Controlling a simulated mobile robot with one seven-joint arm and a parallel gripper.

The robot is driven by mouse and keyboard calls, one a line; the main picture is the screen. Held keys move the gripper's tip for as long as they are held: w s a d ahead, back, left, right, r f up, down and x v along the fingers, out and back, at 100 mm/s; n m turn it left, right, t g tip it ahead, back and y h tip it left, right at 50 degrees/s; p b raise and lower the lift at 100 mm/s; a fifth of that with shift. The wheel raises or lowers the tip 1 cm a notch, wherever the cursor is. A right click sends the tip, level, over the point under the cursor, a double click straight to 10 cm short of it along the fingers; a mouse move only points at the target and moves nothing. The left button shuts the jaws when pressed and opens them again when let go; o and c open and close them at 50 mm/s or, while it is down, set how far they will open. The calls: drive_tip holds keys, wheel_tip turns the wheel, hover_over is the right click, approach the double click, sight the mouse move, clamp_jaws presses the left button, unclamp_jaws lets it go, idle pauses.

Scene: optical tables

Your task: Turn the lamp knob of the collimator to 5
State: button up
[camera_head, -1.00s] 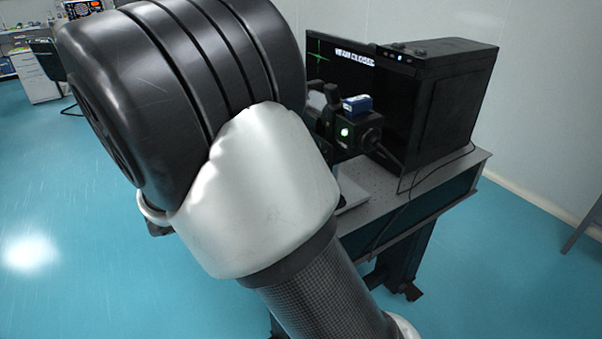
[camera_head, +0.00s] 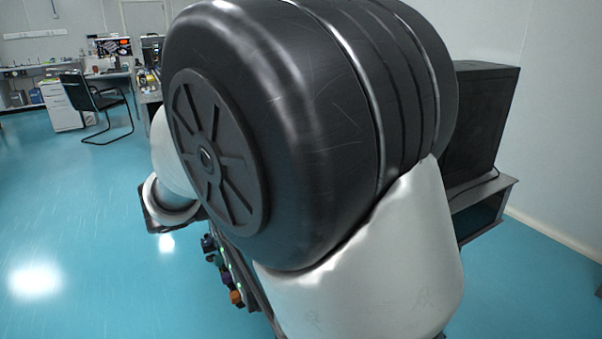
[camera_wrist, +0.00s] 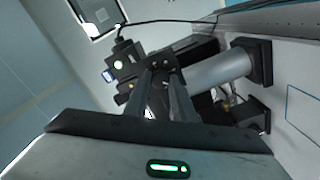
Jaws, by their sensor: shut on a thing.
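The collimator shows in the wrist view as a pale tube (camera_wrist: 218,71) on dark mounts, with a dark housing at its left end. A black block with a lit round spot (camera_wrist: 118,65) and a blue label (camera_wrist: 108,76) is beside that housing. My gripper (camera_wrist: 166,68) reaches the dark end of the housing, its two fingers close together and shut on a small dark part there, the lamp knob (camera_wrist: 164,60). The knob is mostly hidden by the fingertips, and its scale cannot be read. In the head view my arm hides the collimator and my gripper.
A black cabinet (camera_head: 480,125) stands on the table (camera_head: 484,205) at the right. Several coloured knobs (camera_head: 236,297) with green lights line a panel below my arm. A cable (camera_wrist: 165,22) runs across the wrist view. Open floor (camera_head: 80,220) lies to the left.

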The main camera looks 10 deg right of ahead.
idle(0.5)
drive_tip(key=o, duration=1.1)
drive_tip(key=shift+c, duration=0.2)
drive_tip(key=p+v, duration=0.2)
drive_tip(key=v, duration=1.5)
drive_tip(key=shift+a, duration=0.25)
